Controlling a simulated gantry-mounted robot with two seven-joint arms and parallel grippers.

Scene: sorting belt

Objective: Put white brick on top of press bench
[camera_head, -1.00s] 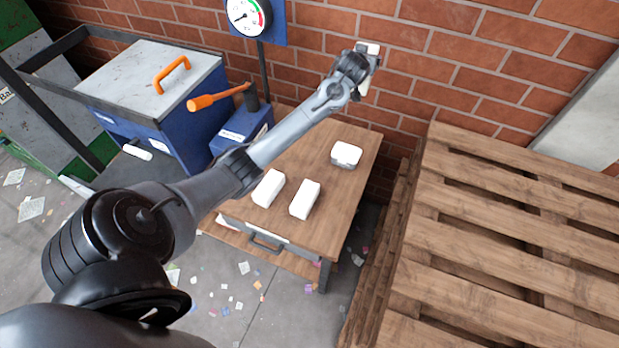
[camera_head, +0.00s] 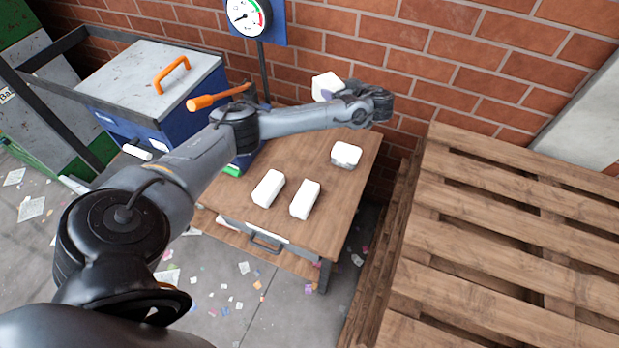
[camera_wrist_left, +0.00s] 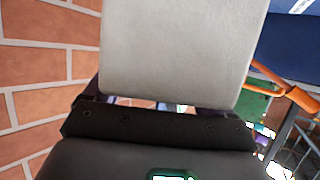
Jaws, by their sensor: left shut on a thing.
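A white brick (camera_head: 326,86) is in my left gripper (camera_head: 330,95), held in the air in front of the brick wall, above the back of the wooden bench. In the left wrist view the brick (camera_wrist_left: 182,50) fills the upper middle, between the dark fingers of the gripper (camera_wrist_left: 170,100). The wooden bench (camera_head: 325,230), which I take as the press bench, has a drawer handle at its front. Two white bricks (camera_head: 268,188) (camera_head: 305,199) lie side by side on it. A white block with a greyish lower side (camera_head: 346,154) sits farther back. My right gripper is out of view.
A blue cabinet with a grey lid (camera_head: 140,75) and orange handle stands at the left. An orange lever (camera_head: 215,98) and a gauge (camera_head: 248,15) on a post are behind the bench. Stacked pallets (camera_head: 500,240) stand at the right. The bench's right front is bare.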

